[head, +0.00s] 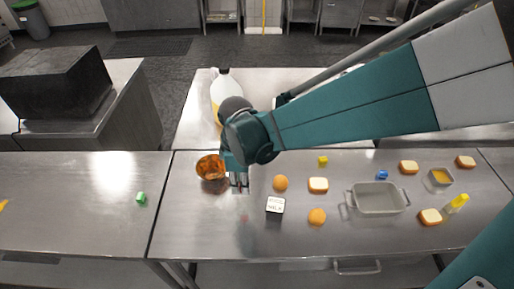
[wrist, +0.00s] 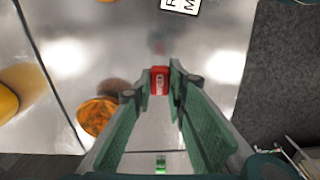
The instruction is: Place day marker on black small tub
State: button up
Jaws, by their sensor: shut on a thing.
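My gripper (wrist: 160,85) is shut on a small red block with a pale mark (wrist: 160,76), which fits the day marker. It is held between the fingertips, with a faint red reflection on the steel below. In the head view my gripper (head: 238,185) hangs above the table, right of the copper bowl; the red block is hard to make out there. No plainly black small tub shows. A grey tub with handles (head: 378,211) stands to the right, apart from my gripper. A smaller tub with orange contents (head: 440,185) stands farther right.
A black-and-white milk carton (head: 275,207) stands just right of my gripper. The copper bowl (head: 207,172) is close on its left. Oranges (head: 280,183), bread (head: 318,185), a blue item (head: 382,174) and a yellow bottle (head: 457,203) dot the table.

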notch_tip(320, 180, up, 7)
jog(key=n+p, duration=0.1)
jog(key=p, duration=0.4)
send_over(276, 205)
jog(key=shift+w+b, duration=0.1)
jog(key=shift+b, duration=0.2)
jog(key=shift+f, duration=3.15)
jog(key=shift+f, duration=1.85)
jog(key=shift+f+b, duration=0.2)
jog(key=shift+b, duration=0.25)
jog(key=o, duration=0.8)
jog(key=shift+c, duration=0.2)
